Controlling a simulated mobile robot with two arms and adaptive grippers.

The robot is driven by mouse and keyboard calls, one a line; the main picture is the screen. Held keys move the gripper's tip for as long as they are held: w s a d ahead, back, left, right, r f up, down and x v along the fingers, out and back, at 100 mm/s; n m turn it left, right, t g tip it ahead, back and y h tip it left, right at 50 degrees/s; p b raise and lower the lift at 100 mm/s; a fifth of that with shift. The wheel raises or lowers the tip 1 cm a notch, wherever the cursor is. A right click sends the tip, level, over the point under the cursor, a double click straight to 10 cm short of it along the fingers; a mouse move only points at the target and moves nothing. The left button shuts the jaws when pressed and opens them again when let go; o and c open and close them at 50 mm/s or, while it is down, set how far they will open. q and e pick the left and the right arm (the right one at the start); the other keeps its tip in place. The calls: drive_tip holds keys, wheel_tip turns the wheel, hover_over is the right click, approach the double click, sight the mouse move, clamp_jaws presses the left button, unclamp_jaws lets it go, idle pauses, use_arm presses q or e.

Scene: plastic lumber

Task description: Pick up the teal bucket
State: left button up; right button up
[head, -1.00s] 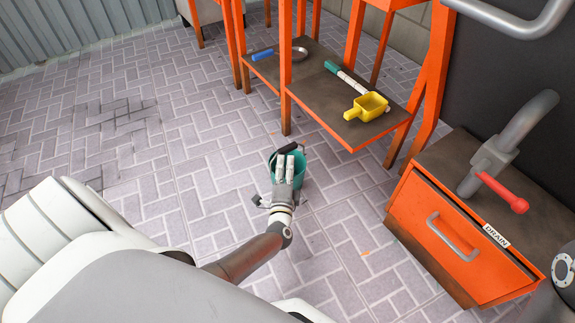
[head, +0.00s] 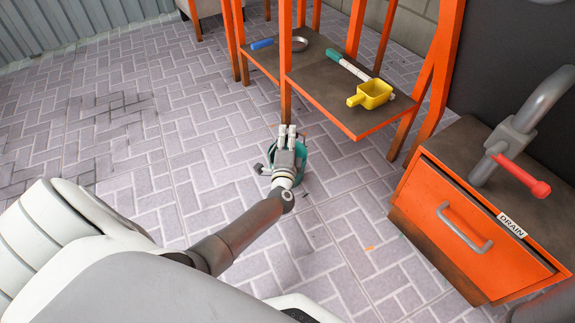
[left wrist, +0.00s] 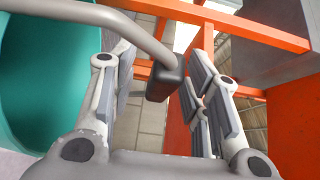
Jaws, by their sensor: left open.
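The teal bucket (head: 302,163) stands on the paved floor below the front of the orange rack, mostly hidden behind my left gripper (head: 287,130). In the left wrist view the bucket (left wrist: 45,75) fills the left side, next to the left finger. Its grey handle bar (left wrist: 135,35) comes in from the upper left and ends in a dark grip (left wrist: 166,80). That grip lies between the spread fingers of my left gripper (left wrist: 163,62), with a visible gap to the right finger. The gripper is open. My right gripper is not in view.
The orange rack (head: 286,60) stands just beyond the bucket, its low shelf holding a yellow scoop (head: 371,94), a teal-and-white handle (head: 348,65) and a blue-handled pan (head: 299,44). An orange drain cabinet (head: 470,225) stands at right. The floor at left is open.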

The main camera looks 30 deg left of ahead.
use_arm(q)
clamp_jaws()
drive_tip(key=shift+r, duration=0.1)
drive_tip(key=shift+r, duration=0.1)
idle(0.5)
